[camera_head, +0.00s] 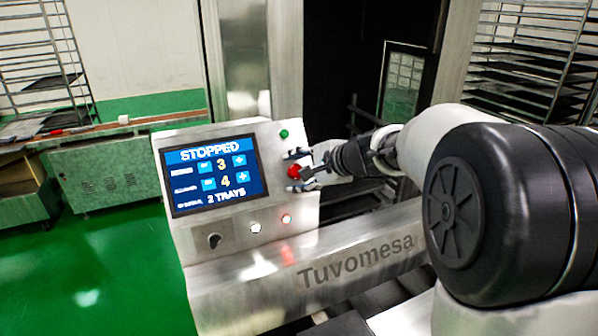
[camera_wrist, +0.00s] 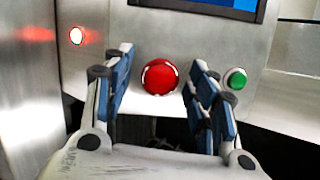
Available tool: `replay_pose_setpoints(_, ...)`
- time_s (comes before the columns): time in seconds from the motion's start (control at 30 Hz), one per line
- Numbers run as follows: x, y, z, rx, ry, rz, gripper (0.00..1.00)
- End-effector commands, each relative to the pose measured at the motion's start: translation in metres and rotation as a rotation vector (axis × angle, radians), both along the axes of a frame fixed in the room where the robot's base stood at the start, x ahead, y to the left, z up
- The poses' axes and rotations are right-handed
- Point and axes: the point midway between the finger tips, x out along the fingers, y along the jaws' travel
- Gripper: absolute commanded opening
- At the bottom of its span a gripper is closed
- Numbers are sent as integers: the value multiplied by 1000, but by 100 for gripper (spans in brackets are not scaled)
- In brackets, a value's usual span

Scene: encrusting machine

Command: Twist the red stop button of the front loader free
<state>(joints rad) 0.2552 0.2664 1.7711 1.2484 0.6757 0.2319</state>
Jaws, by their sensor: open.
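The red stop button (camera_head: 293,172) is on the right part of the machine's slanted control panel, below a green button (camera_head: 284,134). My gripper (camera_head: 299,172) reaches in from the right with its fingers spread on either side of the red button. In the wrist view the round red button (camera_wrist: 160,77) shows between the two open blue-padded fingers (camera_wrist: 160,85). A gap shows between the button and each finger there. Nothing is held. From these views I cannot tell how far the fingertips are from the panel.
The panel's screen (camera_head: 214,175) reads "STOPPED", with 3, 4 and "2 TRAYS". The green button (camera_wrist: 236,78) is close beside the right finger in the wrist view. Tray racks (camera_head: 535,60) stand behind.

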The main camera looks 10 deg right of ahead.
Motion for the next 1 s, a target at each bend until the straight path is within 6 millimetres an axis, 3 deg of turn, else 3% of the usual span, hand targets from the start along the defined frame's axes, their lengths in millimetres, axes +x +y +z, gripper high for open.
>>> replay_pose_setpoints(0.27,-6,-4,5,0,-2,-1,53)
replay_pose_setpoints(0.7,-69,-40,50,-1,-2,-3,53)
replay_pose_setpoints(1.0,-88,-51,63,1,0,-1,53)
